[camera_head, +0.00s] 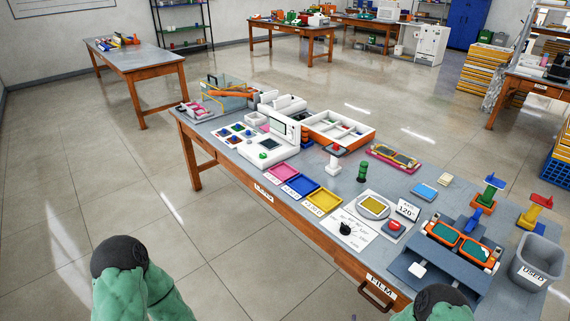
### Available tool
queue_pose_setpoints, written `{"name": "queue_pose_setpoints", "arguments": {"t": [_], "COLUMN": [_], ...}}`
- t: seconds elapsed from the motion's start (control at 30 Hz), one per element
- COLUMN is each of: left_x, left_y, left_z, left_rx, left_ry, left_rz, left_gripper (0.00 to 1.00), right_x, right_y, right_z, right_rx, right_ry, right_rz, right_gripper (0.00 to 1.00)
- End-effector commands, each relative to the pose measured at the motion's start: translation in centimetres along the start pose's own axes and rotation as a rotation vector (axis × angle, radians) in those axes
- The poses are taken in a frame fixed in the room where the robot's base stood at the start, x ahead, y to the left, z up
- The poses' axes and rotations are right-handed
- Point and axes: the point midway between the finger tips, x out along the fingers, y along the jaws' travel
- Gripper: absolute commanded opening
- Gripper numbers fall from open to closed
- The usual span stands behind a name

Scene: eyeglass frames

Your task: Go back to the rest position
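Only green padded links of my own arms, with dark round caps, show at the lower left and bottom right. Neither of my grippers is in view. The long workbench (225,165) runs from the centre left to the lower right. My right arm link covers part of the bench's front edge there.
Pink (283,172), blue (300,184) and yellow (323,200) trays lie mid-bench. A white machine (265,150), an orange-fronted organizer (338,130) and a grey USED bin (537,262) also stand there. The floor left of the bench is clear.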

Motion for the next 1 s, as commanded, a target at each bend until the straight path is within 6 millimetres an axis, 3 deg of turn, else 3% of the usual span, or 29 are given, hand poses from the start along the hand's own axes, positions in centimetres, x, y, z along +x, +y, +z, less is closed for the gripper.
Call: {"name": "queue_pose_setpoints", "arguments": {"t": [0.27, 0.5, 0.8, 1.0], "left_x": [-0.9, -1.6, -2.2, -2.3], "left_y": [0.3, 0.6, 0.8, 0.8], "left_z": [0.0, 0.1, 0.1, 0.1], "left_rx": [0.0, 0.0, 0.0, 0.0], "left_ry": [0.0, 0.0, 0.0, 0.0], "left_rz": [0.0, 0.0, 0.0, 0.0], "left_gripper": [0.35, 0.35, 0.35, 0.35], "right_x": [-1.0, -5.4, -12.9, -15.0], "right_y": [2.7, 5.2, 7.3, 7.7], "right_z": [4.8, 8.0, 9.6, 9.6], "right_rx": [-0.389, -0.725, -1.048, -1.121], "right_ry": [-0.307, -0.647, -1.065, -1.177], "right_rz": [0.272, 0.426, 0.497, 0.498], "right_gripper": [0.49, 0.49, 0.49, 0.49]}}
